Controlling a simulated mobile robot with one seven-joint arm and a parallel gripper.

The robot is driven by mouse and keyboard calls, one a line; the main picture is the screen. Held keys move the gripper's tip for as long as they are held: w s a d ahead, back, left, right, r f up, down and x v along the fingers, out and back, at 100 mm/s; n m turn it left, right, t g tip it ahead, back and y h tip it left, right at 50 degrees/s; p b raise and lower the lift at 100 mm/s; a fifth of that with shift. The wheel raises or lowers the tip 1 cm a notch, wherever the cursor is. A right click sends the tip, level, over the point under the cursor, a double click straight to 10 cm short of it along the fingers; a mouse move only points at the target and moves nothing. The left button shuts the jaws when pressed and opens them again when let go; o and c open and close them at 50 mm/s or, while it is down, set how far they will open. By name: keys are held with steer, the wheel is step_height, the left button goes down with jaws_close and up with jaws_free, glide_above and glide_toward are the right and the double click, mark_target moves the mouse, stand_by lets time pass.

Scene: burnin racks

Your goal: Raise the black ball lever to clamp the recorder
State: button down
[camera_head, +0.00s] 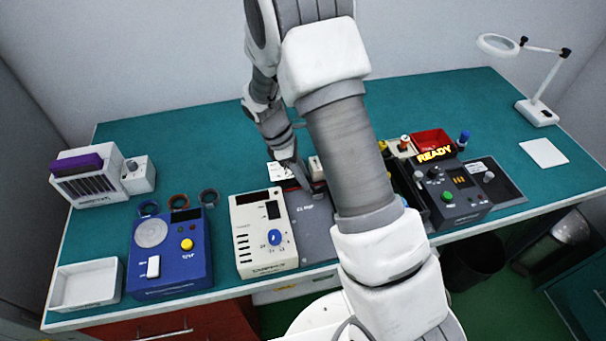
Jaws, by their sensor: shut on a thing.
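My gripper (306,186) points down at the back of a grey plate (313,228) with dark lettering, near the middle of the bench. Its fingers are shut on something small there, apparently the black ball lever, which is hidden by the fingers. I cannot make out the ball or how far the lever is tilted. My arm covers the right part of the plate, and I cannot tell for certain which thing is the recorder. A cream unit with a blue knob (263,235) stands just left of the plate.
A blue box with a yellow button (171,253) and a white tray (86,284) are at left. A dark control box (455,190) with a lit READY sign, a red bin (432,140) and a magnifier lamp (538,110) are at right.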

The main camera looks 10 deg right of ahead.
steer(key=shift+r, duration=0.1)
steer(key=shift+d+r+y+p, duration=0.25)
steer(key=shift+d+y+p, duration=0.55)
steer(key=shift+y, duration=0.2)
steer(key=shift+d+y+p, duration=0.8)
steer(key=shift+d+y, duration=0.45)
steer(key=shift+y, duration=0.45)
steer(key=shift+n, duration=0.3)
steer(key=c, duration=0.6)
jaws_free()
